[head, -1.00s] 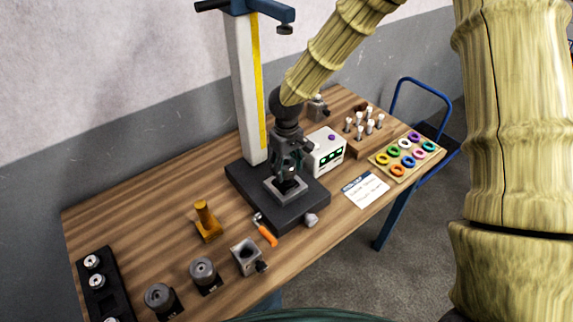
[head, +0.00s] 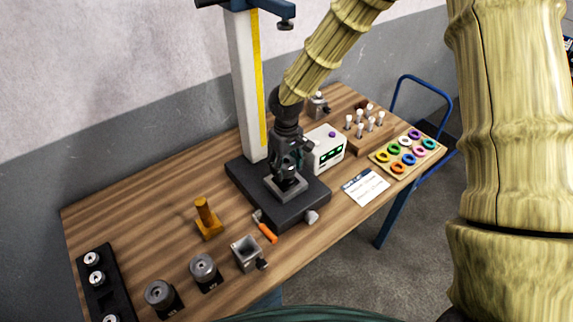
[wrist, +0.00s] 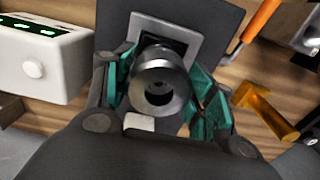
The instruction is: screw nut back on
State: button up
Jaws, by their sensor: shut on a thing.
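My gripper (head: 289,173) is over the grey square fixture (head: 292,190) on the dark base of the press-like stand. In the wrist view my gripper (wrist: 166,92), with its teal fingers, is shut on a round grey metal nut (wrist: 160,72) with a hole in its face. The nut sits in front of the square fixture (wrist: 190,35); whether it touches the fixture or a thread is hidden. In the head view my fingers hide the nut.
An orange-handled tool (head: 266,232) lies beside the dark base (head: 245,180). A white box with a green display (head: 328,153) stands close on the right. Two grey round parts, an open-topped block (head: 248,252) and a yellow post (head: 206,216) stand at the front left.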

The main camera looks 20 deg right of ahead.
jog(key=shift+f+b, duration=0.3)
jog(key=shift+f, duration=0.25)
dwell(0.8)
jog(key=o, duration=1.2)
jog(key=shift+d+r, duration=0.1)
jog(key=shift+r, duration=3.65)
